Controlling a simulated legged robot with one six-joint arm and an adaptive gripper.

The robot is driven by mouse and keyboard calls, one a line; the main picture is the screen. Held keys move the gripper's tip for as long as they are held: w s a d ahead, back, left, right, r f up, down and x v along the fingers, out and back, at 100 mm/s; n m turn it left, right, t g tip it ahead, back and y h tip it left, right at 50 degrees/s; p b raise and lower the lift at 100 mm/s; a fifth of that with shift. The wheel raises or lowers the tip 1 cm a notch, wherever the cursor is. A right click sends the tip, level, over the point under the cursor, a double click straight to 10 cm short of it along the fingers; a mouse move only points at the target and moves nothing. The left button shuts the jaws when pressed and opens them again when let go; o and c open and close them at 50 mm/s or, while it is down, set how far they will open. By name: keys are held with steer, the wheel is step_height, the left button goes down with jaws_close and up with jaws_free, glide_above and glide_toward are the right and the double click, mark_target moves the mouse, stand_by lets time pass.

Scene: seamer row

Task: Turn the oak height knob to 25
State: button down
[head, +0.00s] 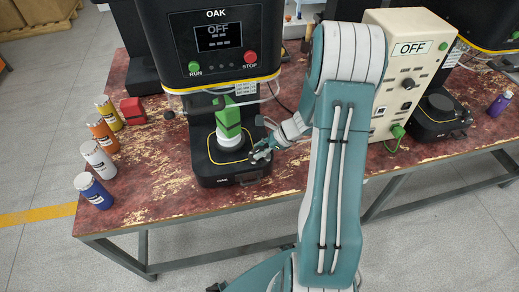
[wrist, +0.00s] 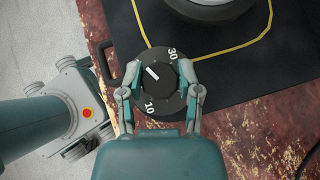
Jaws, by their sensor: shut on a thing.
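The oak height knob (wrist: 160,76) is a round black knob with a white pointer line, on a dark dial at the edge of the OAK machine's base (head: 213,178). The dial shows 30 at its upper right and 10 at its lower left. The pointer aims to the upper left, roughly midway between those two numbers; no number is readable there. My gripper (wrist: 160,72) is shut on the knob, one finger on each side. In the head view my gripper (head: 262,153) is at the right of the base and hides the knob.
The OAK machine (head: 215,45) has a screen reading OFF, a green RUN button (head: 194,67) and a red STOP button (head: 250,57). A beige box (head: 405,75) reading OFF stands to the right. Several coloured cans line the table's left.

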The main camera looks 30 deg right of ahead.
steer(key=m+t+h, duration=0.1)
steer(key=m, duration=0.1)
steer(key=m+t+h, duration=0.2)
steer(key=m, duration=0.1)
steer(key=shift+m, duration=0.3)
stand_by(0.5)
steer(key=shift+c, duration=1.4)
jaws_free()
steer(key=shift+w, duration=0.1)
steer(key=v, duration=1.2)
steer(key=shift+a, duration=0.15)
steer(key=shift+f, duration=0.1)
